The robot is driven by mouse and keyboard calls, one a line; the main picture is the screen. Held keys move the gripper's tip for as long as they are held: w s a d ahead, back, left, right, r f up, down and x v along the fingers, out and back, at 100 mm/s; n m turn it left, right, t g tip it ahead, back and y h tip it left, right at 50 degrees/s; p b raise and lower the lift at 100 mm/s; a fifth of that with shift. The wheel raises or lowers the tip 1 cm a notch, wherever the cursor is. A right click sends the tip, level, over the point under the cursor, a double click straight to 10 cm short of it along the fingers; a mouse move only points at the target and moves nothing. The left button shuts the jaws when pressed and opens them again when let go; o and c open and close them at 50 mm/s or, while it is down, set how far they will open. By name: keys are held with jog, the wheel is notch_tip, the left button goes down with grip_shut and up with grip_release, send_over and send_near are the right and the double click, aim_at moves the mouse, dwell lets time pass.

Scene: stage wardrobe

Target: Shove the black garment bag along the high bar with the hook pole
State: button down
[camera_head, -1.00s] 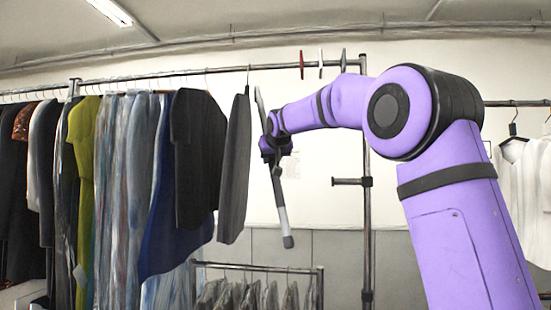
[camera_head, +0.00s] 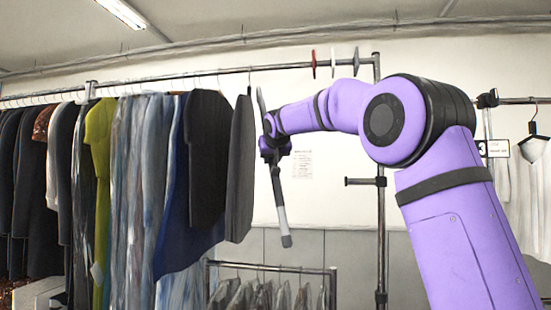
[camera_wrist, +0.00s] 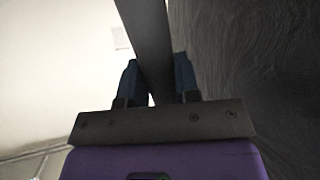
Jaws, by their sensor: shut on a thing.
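The dark garment bag (camera_head: 240,170) hangs from the high bar (camera_head: 290,66) as the rightmost item of the left-hand row, close against a wider black garment (camera_head: 208,150). My gripper (camera_head: 274,148) is shut on the hook pole (camera_head: 281,205), just right of the bag. The pole stands slightly tilted, its upper end beside the bag's upper right edge; I cannot tell whether they touch. In the wrist view the pole (camera_wrist: 148,35) passes between the fingers (camera_wrist: 155,85), and a dark cloth surface, apparently the bag (camera_wrist: 250,60), fills the right side.
Several garments, including a yellow-green one (camera_head: 100,145), crowd the bar to the left. Red, white and grey discs sit on its right end, near an upright post (camera_head: 382,220). A lower rack (camera_head: 270,267) stands below. The bar is clear between bag and discs.

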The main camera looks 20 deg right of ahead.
jog(key=shift+w+a, duration=1.4)
jog(key=shift+a, duration=0.75)
jog(key=shift+s+d, duration=0.7)
jog(key=shift+d, duration=0.35)
jog(key=shift+s+d, duration=0.7)
jog(key=shift+d, duration=0.3)
jog(key=shift+f, duration=3.95)
jog(key=s+a, duration=0.8)
jog(key=s, duration=0.4)
jog(key=s+a, duration=0.8)
jog(key=s, duration=0.5)
jog(key=shift+a, duration=0.4)
